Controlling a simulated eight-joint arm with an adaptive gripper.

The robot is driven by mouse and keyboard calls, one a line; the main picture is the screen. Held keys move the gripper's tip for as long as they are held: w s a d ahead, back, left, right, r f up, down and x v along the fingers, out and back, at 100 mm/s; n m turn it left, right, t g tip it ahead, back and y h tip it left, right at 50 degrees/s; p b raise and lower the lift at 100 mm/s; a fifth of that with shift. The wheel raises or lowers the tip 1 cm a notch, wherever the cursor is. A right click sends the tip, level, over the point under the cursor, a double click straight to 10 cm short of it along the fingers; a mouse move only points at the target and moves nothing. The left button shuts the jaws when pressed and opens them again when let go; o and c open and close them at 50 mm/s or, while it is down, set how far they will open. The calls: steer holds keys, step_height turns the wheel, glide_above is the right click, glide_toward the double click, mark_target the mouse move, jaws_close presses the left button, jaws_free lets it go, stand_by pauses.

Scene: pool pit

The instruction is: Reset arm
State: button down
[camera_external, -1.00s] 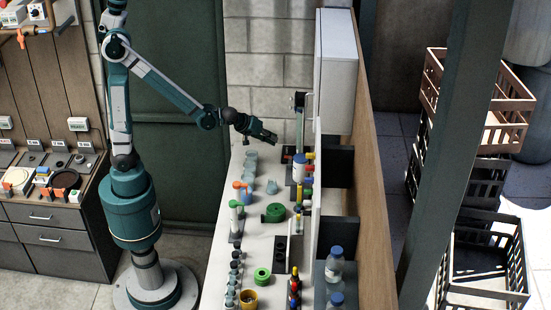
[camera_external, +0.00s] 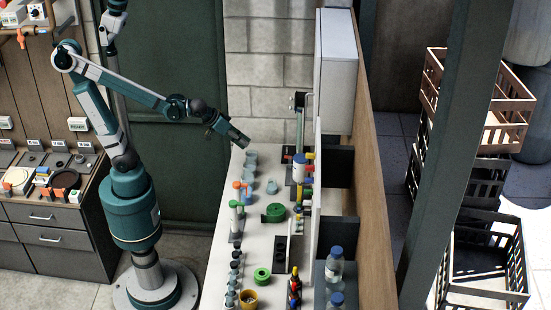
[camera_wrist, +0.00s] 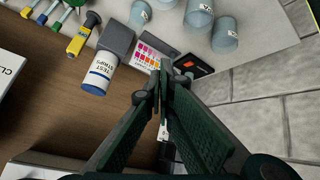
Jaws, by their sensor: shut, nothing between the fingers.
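My gripper (camera_external: 240,140) hangs in the air over the far end of the white counter (camera_external: 212,285) in the external view, at its left side. Its fingers point down and to the right. In the wrist view my gripper (camera_wrist: 160,80) has its two dark green fingers meeting at the tips, shut with nothing between them. Below the fingertips lie a colour chart (camera_wrist: 147,57) and a small black box (camera_wrist: 192,66).
Grey cups (camera_external: 251,160), a green ring-shaped roll (camera_external: 273,212) and several small bottles stand along the counter. A shelf with water bottles (camera_external: 334,266) and a tall white cabinet (camera_external: 337,85) border its right side. Black and brown crates (camera_external: 483,262) stand farther right. Air above the counter is free.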

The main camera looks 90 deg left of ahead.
steer(key=s+d+m+h, duration=0.2)
steer(key=s+d+m, duration=0.5)
steer(key=s, duration=0.9)
steer(key=d, duration=0.3)
steer(key=shift+s+d+g+h, duration=0.2)
steer(key=shift+s+g+h, duration=0.1)
steer(key=shift+g, duration=0.1)
stand_by(2.3)
